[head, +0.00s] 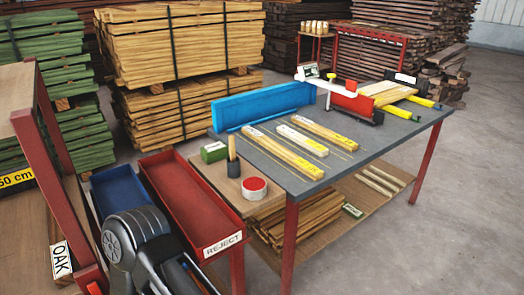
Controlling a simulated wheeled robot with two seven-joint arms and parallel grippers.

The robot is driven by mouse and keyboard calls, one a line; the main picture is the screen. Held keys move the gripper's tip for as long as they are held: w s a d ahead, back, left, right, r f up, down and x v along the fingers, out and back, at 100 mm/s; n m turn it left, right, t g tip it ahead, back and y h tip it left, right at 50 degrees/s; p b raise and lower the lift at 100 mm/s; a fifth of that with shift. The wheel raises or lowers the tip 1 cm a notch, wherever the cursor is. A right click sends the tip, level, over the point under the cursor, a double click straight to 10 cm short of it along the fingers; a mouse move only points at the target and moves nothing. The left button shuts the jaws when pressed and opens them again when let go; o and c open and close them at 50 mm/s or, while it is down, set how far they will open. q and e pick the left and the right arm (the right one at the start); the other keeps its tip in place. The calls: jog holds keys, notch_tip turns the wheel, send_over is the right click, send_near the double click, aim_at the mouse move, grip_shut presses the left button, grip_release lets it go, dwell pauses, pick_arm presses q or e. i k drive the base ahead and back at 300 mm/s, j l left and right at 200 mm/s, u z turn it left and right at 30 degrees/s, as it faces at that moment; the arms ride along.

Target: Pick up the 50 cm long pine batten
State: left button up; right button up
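Three battens lie side by side on the grey bench top: a light brown one (280,150) nearest, a paler, shorter one (302,138) in the middle, and another brown one (326,132) behind. Each has a yellow mark near its right end, too small to read. I cannot tell which is the 50 cm pine one. Light boards (385,93) also lie at the bench's far right. A dark rounded link of my arm shows at the bottom left; neither gripper is in view.
A red REJECT tray (190,200) and a blue tray (121,192) stand left of the grey bench (365,145). A red-framed rack with an OAK label (61,262) and a yellow "50 cm" sign (16,179) is at the left. The floor (460,210) at right is clear.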

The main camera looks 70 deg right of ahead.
aim_at(314, 172)
jog(key=z, duration=2.35)
jog(key=i+l+u, duration=0.1)
jog(key=l, duration=0.3)
jog(key=i+l+u, duration=0.1)
jog(key=i+l, duration=0.15)
jog(key=l, duration=0.2)
jog(key=i+l+u, duration=0.1)
jog(key=l, duration=0.35)
jog(key=i+l+u, duration=0.1)
jog(key=l, duration=0.35)
jog(key=i+l+u, duration=0.1)
jog(key=l, duration=0.35)
jog(key=i+l+u, duration=0.1)
jog(key=l, duration=0.4)
jog(key=i, duration=0.05)
